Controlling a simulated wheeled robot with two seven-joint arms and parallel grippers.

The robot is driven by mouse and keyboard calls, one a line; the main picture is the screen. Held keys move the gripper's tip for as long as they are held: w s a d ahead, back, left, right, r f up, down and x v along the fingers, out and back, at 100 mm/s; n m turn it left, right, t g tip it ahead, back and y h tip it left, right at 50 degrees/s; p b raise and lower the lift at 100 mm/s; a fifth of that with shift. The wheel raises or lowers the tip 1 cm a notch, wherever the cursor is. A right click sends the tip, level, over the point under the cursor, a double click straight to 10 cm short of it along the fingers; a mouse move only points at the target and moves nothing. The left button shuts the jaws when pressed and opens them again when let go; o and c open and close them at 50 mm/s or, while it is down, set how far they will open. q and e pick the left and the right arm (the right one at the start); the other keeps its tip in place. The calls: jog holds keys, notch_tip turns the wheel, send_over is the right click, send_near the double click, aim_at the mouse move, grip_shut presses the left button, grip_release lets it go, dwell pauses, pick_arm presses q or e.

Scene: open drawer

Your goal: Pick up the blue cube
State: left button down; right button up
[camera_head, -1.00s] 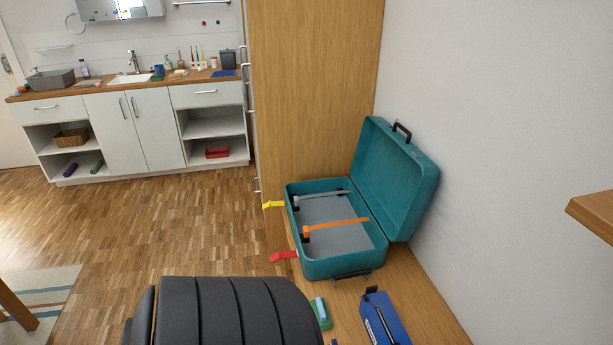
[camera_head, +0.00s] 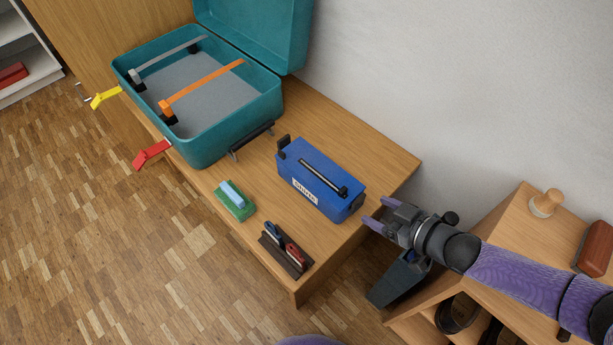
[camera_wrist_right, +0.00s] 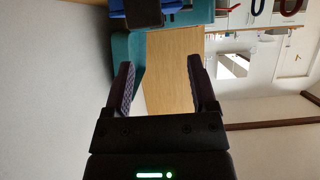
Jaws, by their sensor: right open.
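I see no plain blue cube. A blue toolbox (camera_head: 318,178) with a black handle and latches stands on the wooden bench top near its right end. My right gripper (camera_head: 380,213) is open and empty, just to the right of the toolbox and apart from it. In the right wrist view the spread fingers (camera_wrist_right: 160,64) have nothing between them; blue and black parts, probably the toolbox, show at the top edge. My left gripper is out of view.
An open teal suitcase (camera_head: 199,137) with orange and grey straps stands on the bench (camera_head: 390,160). A green block (camera_head: 234,207) and a dark holder with blue and red handles (camera_head: 286,250) lie in front. A wooden shelf unit (camera_head: 510,226) with a peg (camera_head: 546,203) stands right.

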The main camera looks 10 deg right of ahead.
aim_at(343, 189)
jog(key=b+x, duration=0.5)
jog(key=x, duration=0.4)
jog(key=shift+w+d, duration=0.15)
jog(key=shift+w+a+b, duration=0.2)
jog(key=shift+w+b, duration=0.15)
jog(key=shift+r, duration=0.2)
jog(key=shift+c, duration=0.4)
grip_shut()
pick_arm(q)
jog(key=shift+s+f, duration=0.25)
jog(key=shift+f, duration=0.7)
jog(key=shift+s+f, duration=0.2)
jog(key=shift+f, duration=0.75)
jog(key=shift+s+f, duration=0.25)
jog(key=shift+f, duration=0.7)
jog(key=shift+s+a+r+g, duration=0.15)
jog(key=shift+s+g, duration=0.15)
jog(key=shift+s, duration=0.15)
